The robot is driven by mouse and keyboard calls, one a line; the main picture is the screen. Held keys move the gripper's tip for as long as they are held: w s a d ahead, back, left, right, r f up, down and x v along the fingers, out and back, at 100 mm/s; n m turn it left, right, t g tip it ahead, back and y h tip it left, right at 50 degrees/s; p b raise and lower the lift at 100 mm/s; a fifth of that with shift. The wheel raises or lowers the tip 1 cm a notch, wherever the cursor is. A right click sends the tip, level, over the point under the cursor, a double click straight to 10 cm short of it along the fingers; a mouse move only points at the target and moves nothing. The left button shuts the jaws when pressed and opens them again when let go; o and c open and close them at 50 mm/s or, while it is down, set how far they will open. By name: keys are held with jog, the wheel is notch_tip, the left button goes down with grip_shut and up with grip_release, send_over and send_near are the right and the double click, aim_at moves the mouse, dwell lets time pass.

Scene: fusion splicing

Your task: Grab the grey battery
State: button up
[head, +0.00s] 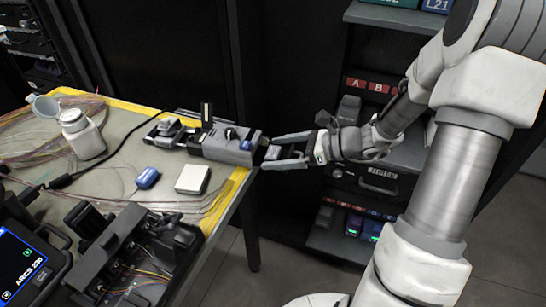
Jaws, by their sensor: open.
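My gripper (268,152) reaches from the right to the table's right edge. Its two fingers are apart, pointing left at the end of a dark grey device (226,143). A small pale grey piece (272,153) shows between the fingertips, at the device's right end. I cannot tell for sure whether it is the grey battery, or whether the fingers touch it. No other thing is clearly the grey battery.
The table (115,180) holds a white bottle (82,134), a blue piece (147,178), a white box (192,179), loose fibres and a black splicing unit (130,255). A dark shelf rack (345,185) with several small units stands behind my arm. Open floor lies at the bottom.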

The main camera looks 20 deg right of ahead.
jog(key=c, duration=1.5)
